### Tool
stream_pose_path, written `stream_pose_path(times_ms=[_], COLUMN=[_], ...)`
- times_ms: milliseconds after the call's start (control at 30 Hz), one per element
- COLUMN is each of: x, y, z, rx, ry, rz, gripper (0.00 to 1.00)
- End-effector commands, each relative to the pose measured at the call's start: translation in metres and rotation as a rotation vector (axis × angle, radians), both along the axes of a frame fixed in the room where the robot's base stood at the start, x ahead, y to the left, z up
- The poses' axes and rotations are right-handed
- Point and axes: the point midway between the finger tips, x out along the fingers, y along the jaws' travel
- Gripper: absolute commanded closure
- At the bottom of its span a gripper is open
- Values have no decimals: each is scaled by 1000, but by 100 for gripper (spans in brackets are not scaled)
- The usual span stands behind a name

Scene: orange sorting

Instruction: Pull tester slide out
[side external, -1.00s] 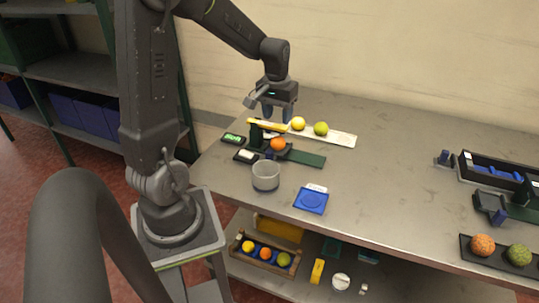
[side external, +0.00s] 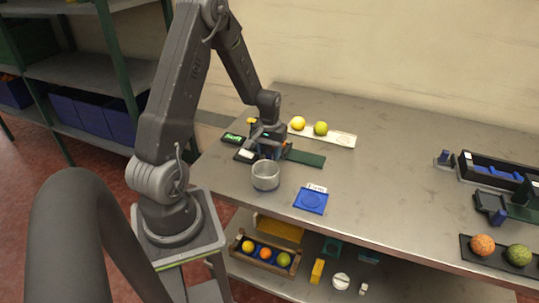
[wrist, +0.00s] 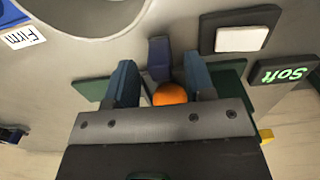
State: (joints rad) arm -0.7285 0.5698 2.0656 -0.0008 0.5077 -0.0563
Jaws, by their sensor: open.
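The tester is a dark green base (side external: 308,157) that sticks out to the right of my gripper in the side view. In the wrist view an orange (wrist: 170,95) sits on the tester between my fingers, close to the palm. A dark blue block (wrist: 160,54) of the tester stands just beyond the orange, between the fingertips. I cannot tell which part is the slide. My gripper (wrist: 160,78) is open, low over the tester, with a blue finger on either side of the orange. Contact cannot be told. My gripper hides most of the tester in the side view.
A grey cup (side external: 265,178) stands close in front of the tester. A blue "Firm" pad (side external: 311,201) lies to its right. A lit "Soft" pad (wrist: 285,73) and a white-topped pad (wrist: 243,39) lie beside the tester. Yellow (side external: 298,123) and green fruit rest on a white strip behind.

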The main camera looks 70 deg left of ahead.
Motion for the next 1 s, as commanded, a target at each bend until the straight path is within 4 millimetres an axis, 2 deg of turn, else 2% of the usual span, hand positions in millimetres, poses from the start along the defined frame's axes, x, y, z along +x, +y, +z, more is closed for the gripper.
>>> stream_pose_path(times_ms=[200, 500, 1000], x=[0, 0, 0], y=[0, 0, 0], z=[-17, -19, -19], rx=[1, 1, 1], ry=[-1, -1, -1], rz=[0, 0, 0], gripper=[51, 51, 99])
